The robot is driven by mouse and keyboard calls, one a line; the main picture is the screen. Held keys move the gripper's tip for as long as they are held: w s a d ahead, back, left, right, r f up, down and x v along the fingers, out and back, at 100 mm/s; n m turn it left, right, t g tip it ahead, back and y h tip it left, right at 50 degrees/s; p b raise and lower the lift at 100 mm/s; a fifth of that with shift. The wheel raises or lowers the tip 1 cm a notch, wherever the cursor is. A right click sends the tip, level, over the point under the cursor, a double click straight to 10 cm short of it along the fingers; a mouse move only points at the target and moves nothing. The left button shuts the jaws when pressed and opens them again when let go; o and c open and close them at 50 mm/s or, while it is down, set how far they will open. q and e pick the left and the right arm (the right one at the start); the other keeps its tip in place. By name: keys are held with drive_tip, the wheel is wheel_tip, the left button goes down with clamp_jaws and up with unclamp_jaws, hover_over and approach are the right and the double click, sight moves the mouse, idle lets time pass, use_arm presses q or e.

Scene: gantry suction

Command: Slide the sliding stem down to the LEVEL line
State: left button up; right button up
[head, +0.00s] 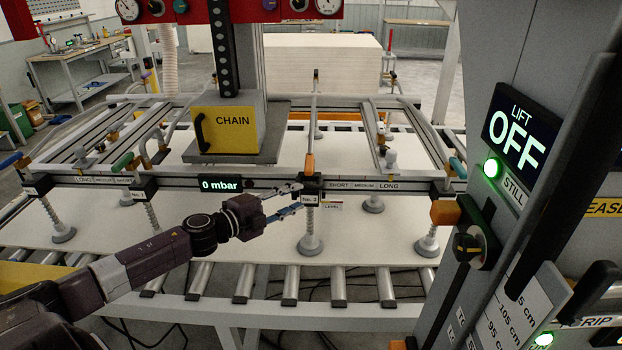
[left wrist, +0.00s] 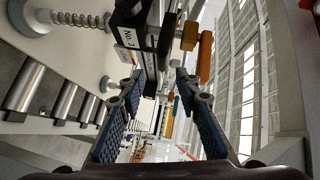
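The sliding stem (head: 309,219) is upright in a black numbered block (head: 309,185) on the gantry's front beam, with a spring and a grey suction cup (head: 310,244) below and an orange top (head: 308,163) above. The white LEVEL label (head: 331,207) is just right of the stem, below the beam. My left gripper (head: 290,198) is open, fingertips at the left side of the block. In the left wrist view the open, empty fingers (left wrist: 158,88) point at the block (left wrist: 137,38); the orange top (left wrist: 205,57) is right of it. Whether the fingertips touch is unclear.
The beam (head: 265,184) carries a display reading 0 mbar (head: 220,184). A white board (head: 180,225) lies on the rollers (head: 291,286) under the cups. A grey control column (head: 530,180) with LIFT OFF display stands close at right. The yellow CHAIN box (head: 224,129) hangs behind the beam.

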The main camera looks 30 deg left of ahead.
sight(310, 190)
use_arm(q)
drive_tip(key=shift+w+a+r+m, duration=0.15)
drive_tip(key=shift+w+a+m, duration=0.15)
drive_tip(key=shift+w, duration=0.15)
drive_tip(key=shift+x, duration=3.5)
drive_tip(key=shift+d, duration=0.15)
drive_tip(key=shift+c, duration=0.6)
drive_tip(key=shift+s, duration=0.1)
clamp_jaws()
drive_tip(key=shift+d, duration=0.1)
